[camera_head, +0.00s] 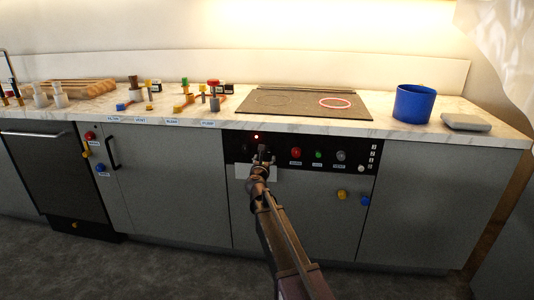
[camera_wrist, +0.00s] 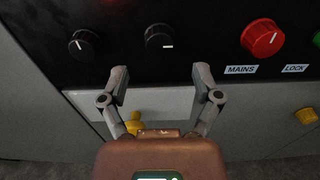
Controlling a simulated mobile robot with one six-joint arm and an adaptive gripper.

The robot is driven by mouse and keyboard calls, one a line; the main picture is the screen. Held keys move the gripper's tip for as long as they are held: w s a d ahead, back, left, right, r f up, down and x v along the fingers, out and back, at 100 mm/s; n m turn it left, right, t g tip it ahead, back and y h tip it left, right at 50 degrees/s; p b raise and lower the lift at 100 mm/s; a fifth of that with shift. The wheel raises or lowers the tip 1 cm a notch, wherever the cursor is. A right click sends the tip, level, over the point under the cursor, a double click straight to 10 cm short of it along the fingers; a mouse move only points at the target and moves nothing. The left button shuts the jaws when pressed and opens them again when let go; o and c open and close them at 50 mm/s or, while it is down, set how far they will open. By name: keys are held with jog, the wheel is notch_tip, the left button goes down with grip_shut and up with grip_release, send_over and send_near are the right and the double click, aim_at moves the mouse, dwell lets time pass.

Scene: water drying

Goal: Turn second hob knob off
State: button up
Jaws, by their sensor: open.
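Two black hob knobs sit on the black control panel (camera_head: 232,147).
A red MAINS knob (camera_wrist: 262,38) is right of the second knob, with a green button (camera_head: 318,155) and grey knob (camera_head: 340,156) beyond. A yellow knob (camera_wrist: 134,124) is below. A blue pot (camera_head: 414,104) stands right of the hob. A red light (camera_head: 256,137) is lit.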

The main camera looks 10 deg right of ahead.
aim_at(267, 152)
jog(key=shift+x, duration=2.8)
grip_shut()
